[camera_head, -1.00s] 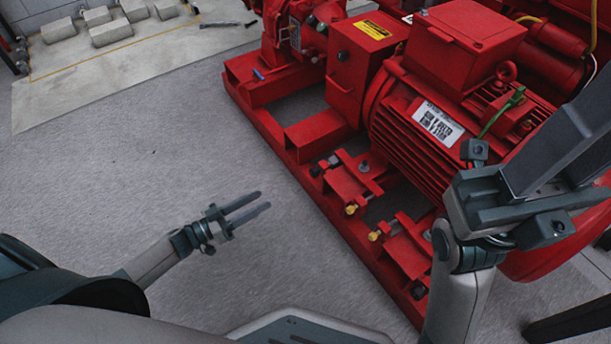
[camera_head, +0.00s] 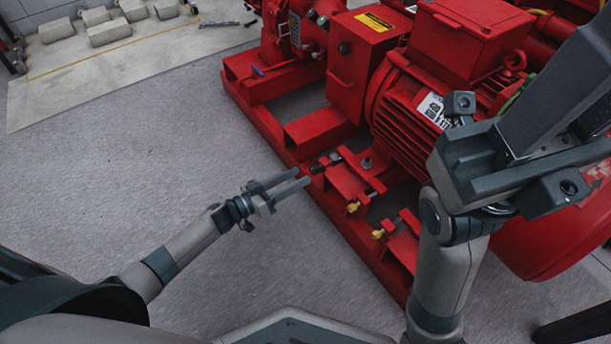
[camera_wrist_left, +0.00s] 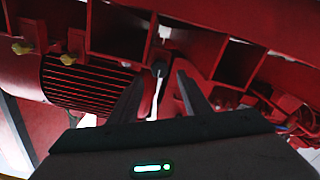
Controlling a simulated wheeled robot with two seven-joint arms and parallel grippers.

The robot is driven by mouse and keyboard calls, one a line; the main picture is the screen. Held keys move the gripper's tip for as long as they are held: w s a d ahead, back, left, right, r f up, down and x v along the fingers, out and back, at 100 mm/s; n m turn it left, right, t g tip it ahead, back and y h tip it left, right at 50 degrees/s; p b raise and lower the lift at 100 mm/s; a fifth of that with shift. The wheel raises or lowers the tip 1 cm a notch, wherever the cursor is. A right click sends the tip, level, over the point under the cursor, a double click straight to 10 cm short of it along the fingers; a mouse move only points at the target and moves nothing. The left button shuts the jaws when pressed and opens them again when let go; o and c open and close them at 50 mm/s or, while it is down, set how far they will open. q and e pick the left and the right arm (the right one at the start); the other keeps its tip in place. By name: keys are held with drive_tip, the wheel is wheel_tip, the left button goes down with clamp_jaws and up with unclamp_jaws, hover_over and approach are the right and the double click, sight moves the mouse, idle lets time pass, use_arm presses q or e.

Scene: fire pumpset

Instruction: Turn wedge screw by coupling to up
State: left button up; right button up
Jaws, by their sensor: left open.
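My left gripper (camera_head: 302,177) is open and empty, with its two fingers pointing at the near rail of the red pump base. A black-headed wedge screw (camera_head: 316,169) sits on the bracket nearest the coupling guard (camera_head: 360,55), just beyond the fingertips. In the left wrist view a black screw head (camera_wrist_left: 159,69) shows between and ahead of the open fingers (camera_wrist_left: 158,85). It looks apart from the fingers; the exact gap is hard to tell. Two brass-coloured screws (camera_head: 353,207) (camera_head: 378,234) sit farther along the base.
The red motor (camera_head: 400,125) stands behind the brackets. The red base rail (camera_head: 275,135) runs along the near side. My right arm (camera_head: 445,260) stands at the right, covering part of the motor. The grey floor (camera_head: 130,160) at the left is clear.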

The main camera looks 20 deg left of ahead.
sight(311, 169)
use_arm(q)
drive_tip(key=shift+b+x, duration=0.55)
drive_tip(key=shift+x, duration=1.5)
drive_tip(key=c, duration=1)
